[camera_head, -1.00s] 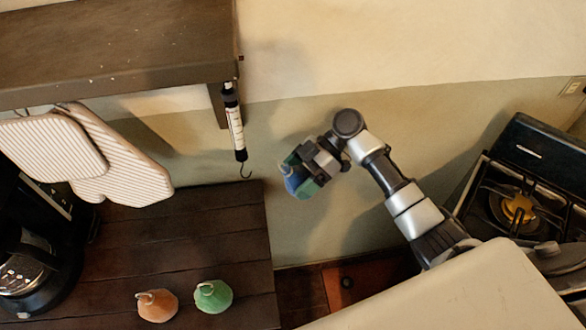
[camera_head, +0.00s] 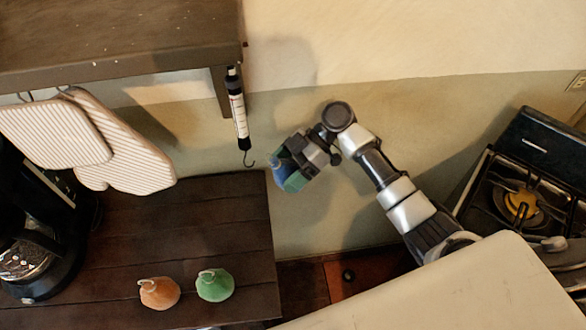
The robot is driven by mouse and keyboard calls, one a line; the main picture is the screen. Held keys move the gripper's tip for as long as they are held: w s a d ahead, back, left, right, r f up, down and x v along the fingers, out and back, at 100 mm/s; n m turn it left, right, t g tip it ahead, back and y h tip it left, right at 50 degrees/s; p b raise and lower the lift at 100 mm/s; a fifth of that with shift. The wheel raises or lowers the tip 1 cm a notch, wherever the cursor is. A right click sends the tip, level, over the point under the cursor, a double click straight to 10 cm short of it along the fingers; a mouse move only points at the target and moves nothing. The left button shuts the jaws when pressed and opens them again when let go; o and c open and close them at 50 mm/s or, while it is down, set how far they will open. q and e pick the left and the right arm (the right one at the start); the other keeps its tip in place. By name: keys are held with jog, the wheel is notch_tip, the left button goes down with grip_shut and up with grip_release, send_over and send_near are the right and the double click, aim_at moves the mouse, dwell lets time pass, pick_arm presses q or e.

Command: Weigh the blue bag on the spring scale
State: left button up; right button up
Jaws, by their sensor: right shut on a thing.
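The spring scale (camera_head: 238,112) hangs upright below the dark wall shelf, with its bare hook (camera_head: 249,160) at the lower end. My right gripper (camera_head: 290,168) is shut on the blue bag (camera_head: 283,165), of which only a small part shows. It holds the bag in the air, to the right of the hook and slightly lower, apart from it in the picture. Green parts of the gripper show beside the bag. My left gripper is not in view.
An orange bag (camera_head: 160,294) and a green bag (camera_head: 215,286) stand on the dark wooden counter (camera_head: 190,225). Striped oven mitts (camera_head: 125,150) hang at the left under the shelf (camera_head: 110,40), above a coffee maker (camera_head: 40,245). A stove (camera_head: 520,190) stands at the right.

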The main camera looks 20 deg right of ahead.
jog(key=shift+w+a, duration=0.15)
jog(key=shift+a, duration=0.4)
jog(key=shift+a, duration=0.1)
jog(key=shift+a, duration=0.4)
jog(key=shift+a, duration=0.1)
jog(key=shift+w+a+b, duration=0.15)
jog(key=shift+a+b, duration=0.2)
jog(key=shift+f, duration=0.2)
jog(key=shift+a+f+b, duration=0.3)
jog(key=shift+f+b, duration=0.05)
jog(key=shift+b, duration=0.15)
jog(key=shift+f, duration=0.1)
